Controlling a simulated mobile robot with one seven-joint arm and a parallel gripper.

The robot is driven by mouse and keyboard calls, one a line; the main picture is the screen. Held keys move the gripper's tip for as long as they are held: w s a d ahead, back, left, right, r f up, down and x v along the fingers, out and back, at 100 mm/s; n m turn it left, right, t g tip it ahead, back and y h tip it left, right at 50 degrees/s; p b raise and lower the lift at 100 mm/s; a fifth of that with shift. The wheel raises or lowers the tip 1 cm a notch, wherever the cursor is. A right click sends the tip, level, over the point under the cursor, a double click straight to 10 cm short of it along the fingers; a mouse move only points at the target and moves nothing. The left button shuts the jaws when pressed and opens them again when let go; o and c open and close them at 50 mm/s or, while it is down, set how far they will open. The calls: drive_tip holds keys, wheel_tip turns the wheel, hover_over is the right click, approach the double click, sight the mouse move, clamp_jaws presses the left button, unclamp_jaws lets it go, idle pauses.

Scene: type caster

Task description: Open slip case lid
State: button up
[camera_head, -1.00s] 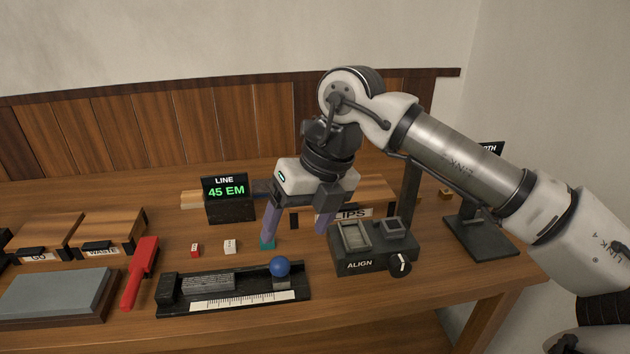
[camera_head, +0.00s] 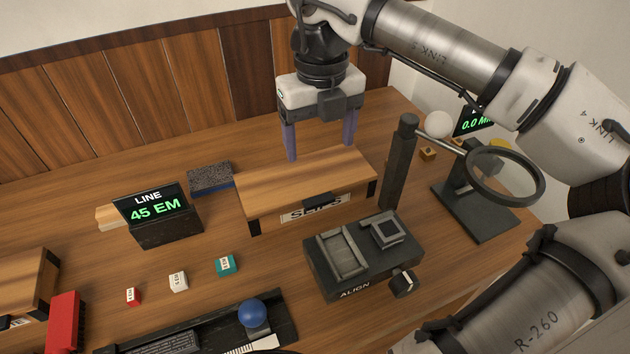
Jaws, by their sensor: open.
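The slip case is a wooden box with a flat wooden lid (camera_head: 300,182), dark corners and a front label reading SLIPS (camera_head: 314,212), partly covered by a dark tab (camera_head: 317,199). Its lid lies closed on top. My gripper (camera_head: 319,152) is open and empty, fingers pointing down. It appears above or behind the back part of the lid; I cannot tell whether the fingertips touch it.
A dark post (camera_head: 398,165) stands right of the case, with a magnifier (camera_head: 505,178) beyond. The ALIGN block (camera_head: 363,255) is in front. Red, white and teal cubes (camera_head: 226,265) lie front left. The LINE display (camera_head: 156,213) and a speckled block (camera_head: 210,178) stand left.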

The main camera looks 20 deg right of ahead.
sight(319, 199)
wheel_tip(319, 199, down, 13)
drive_tip(key=shift+s+r+p, duration=0.1)
drive_tip(key=shift+r+p, duration=0.05)
drive_tip(key=shift+p, duration=0.95)
drive_tip(key=shift+c, duration=0.3)
drive_tip(key=c, duration=1.3)
drive_tip(key=shift+r, duration=0.1)
drive_tip(key=shift+c, duration=0.2)
drive_tip(key=shift+w+r, duration=0.1)
drive_tip(key=shift+w, duration=0.1)
